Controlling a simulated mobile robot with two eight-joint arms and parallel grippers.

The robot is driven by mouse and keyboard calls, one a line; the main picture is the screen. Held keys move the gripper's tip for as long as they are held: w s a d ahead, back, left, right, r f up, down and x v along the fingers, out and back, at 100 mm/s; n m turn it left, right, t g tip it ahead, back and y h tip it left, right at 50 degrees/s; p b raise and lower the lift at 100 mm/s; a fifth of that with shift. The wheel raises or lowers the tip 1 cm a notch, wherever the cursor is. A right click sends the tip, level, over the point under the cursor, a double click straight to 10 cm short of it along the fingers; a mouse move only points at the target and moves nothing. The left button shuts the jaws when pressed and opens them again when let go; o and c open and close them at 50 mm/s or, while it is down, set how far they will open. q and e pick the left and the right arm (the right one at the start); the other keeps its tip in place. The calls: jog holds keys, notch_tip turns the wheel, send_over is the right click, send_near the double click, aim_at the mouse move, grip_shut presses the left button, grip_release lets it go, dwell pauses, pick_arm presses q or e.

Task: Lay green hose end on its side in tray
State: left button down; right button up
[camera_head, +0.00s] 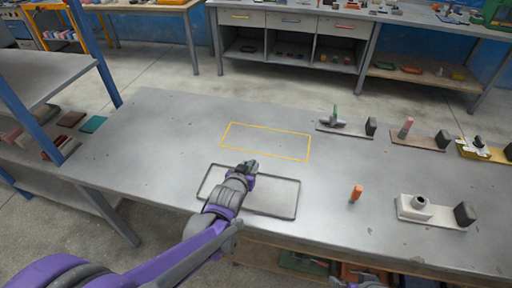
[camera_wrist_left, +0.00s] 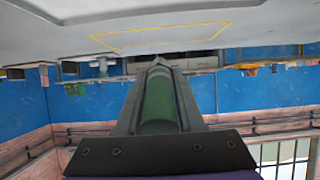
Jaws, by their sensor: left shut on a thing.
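My left gripper (camera_head: 249,166) is over the shallow grey tray (camera_head: 285,211) near the table's front edge, close to the tray's back rim. In the left wrist view the gripper (camera_wrist_left: 158,64) is shut on the green hose end (camera_wrist_left: 158,108), a green cylinder lying lengthwise between the fingers. In the head view the gripper hides the hose end, and I cannot tell if it touches the tray. A small part of my right arm (camera_head: 359,284) shows at the bottom edge; its fingers cannot be made out.
An orange cylinder (camera_head: 356,192) stands right of the tray. A yellow outlined rectangle (camera_head: 268,141) lies behind the tray, empty. The table's left part is clear.

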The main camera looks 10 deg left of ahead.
pick_arm(q)
jog(key=shift+w, duration=0.35)
jog(key=shift+s+f+b, duration=0.3)
jog(key=shift+f+b, duration=0.35)
jog(key=shift+f, duration=0.05)
notch_tip(320, 180, down, 7)
jog(key=b, duration=0.5)
jog(key=shift+w, duration=0.1)
jog(key=shift+r, duration=0.1)
jog(key=shift+c, duration=2.2)
grip_release()
